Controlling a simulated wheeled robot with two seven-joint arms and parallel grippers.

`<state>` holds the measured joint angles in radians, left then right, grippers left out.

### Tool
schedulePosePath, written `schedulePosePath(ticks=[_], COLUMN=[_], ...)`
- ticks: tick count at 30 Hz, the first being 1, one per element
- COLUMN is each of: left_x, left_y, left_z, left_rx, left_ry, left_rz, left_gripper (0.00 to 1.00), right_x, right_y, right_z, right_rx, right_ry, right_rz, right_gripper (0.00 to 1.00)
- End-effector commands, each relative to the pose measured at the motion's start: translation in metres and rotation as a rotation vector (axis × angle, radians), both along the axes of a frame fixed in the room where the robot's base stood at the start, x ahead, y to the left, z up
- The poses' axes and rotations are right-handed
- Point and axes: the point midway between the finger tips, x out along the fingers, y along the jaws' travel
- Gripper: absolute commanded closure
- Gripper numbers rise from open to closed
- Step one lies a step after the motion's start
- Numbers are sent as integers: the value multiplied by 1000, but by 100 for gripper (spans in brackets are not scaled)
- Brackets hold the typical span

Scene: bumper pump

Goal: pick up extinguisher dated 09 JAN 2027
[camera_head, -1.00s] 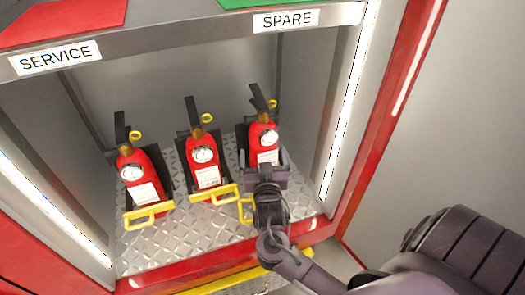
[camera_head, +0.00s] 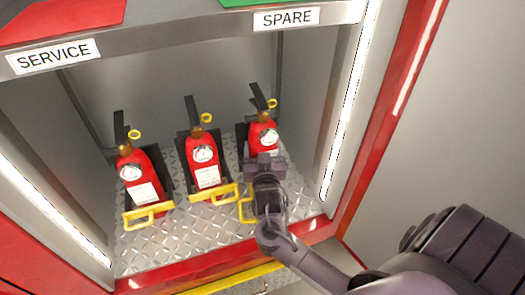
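Three red fire extinguishers with white labels, gauges and yellow pull rings stand in a row inside the compartment, in dark brackets. They are the left extinguisher (camera_head: 139,175), the middle one (camera_head: 203,160) and the right one (camera_head: 262,137). The label dates are too small to read. My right gripper (camera_head: 264,160) is in front of the right extinguisher and hides its label and lower body. I cannot tell whether its fingers touch the extinguisher or how far apart they are. My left gripper is not in view.
Yellow latches (camera_head: 148,214) sit at the bracket fronts; the middle one (camera_head: 214,195) lies flat. The compartment has a diamond-plate floor (camera_head: 185,238), a red front lip and lit side posts. SERVICE (camera_head: 55,56) and SPARE (camera_head: 286,19) signs are above, under a red and a green panel.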

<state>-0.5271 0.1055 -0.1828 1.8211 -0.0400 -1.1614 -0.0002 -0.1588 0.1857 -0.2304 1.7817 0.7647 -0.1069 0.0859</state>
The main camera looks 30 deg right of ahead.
Motion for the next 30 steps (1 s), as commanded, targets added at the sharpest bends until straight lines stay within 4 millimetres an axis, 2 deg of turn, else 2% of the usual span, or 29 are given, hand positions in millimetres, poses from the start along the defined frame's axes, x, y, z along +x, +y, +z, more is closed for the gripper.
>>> schedulePosePath(ticks=[1, 6, 7, 14, 19, 28, 30], left_x=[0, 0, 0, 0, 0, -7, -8], left_y=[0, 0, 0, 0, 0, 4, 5], left_z=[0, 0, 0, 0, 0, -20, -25], left_rx=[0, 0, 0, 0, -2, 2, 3], left_ry=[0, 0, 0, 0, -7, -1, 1], left_rz=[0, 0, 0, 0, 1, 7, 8], left_gripper=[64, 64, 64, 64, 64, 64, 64], right_x=[0, 0, 1, 1, 1, 1, -7], right_y=[0, -1, -1, -1, -1, -1, 2], right_z=[0, 0, 7, 7, 16, 44, 41], right_rx=[1, 1, -2, -2, -1, -1, -1], right_ry=[0, 0, -15, -14, -16, -16, -12], right_rz=[-2, -2, -3, -2, -2, -1, 0], right_gripper=[81, 100, 100, 100, 100, 100, 100])
